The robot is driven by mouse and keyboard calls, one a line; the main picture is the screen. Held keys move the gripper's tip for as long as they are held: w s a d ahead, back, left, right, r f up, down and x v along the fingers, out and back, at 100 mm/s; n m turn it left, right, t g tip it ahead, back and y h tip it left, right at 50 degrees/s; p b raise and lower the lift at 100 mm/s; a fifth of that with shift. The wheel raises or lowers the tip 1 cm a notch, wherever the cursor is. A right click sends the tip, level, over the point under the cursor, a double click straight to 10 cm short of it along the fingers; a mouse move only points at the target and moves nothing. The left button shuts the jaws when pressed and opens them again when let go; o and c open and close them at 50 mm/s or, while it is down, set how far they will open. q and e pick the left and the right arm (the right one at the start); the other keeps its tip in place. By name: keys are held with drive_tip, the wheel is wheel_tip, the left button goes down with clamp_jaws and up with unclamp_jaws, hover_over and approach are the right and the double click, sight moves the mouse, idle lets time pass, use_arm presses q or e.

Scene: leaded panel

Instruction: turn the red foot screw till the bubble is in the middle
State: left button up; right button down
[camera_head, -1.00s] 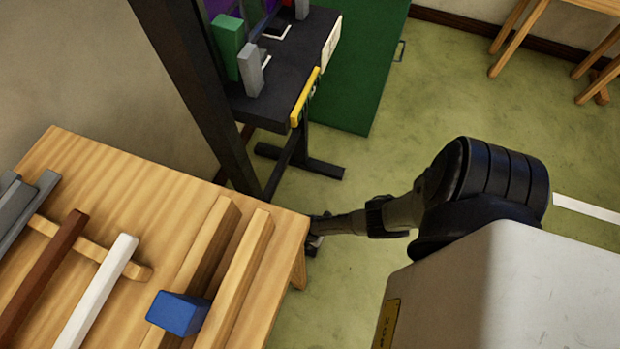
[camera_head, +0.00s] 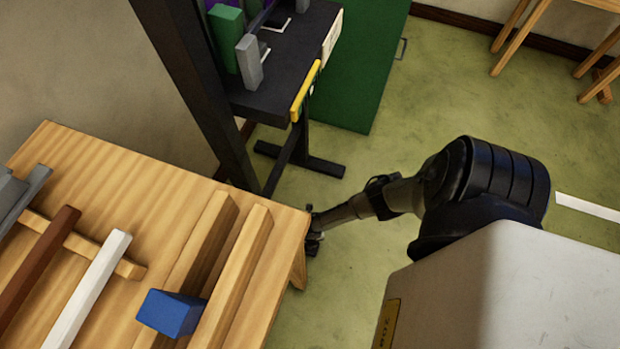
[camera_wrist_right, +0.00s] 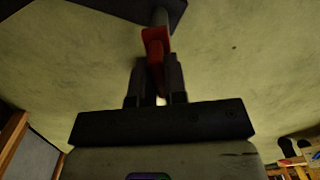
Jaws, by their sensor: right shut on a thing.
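The red foot screw (camera_wrist_right: 156,46) shows in the right wrist view, on a grey stem under a dark foot (camera_wrist_right: 135,8). My right gripper (camera_wrist_right: 158,76) has its two dark fingers closed on the red screw from either side. In the head view my right gripper (camera_head: 314,236) is small and dark, low beside the bench's right end, and the screw cannot be made out there. A yellow bar (camera_head: 305,92), perhaps the level, lies along the front edge of the dark frame's shelf. No bubble can be made out. My left gripper is not in view.
A wooden bench (camera_head: 150,170) with rails, bars and a blue block (camera_head: 171,314) fills the lower left. The dark frame's shelf (camera_head: 275,75) carries green and grey blocks. A green panel (camera_head: 365,70) stands behind it.

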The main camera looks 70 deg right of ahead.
drive_tip(key=shift+n, duration=0.3)
idle(0.4)
drive_tip(key=c, duration=1.2)
unclamp_jaws()
drive_tip(key=shift+a, duration=0.1)
drive_tip(key=shift+o, duration=0.2)
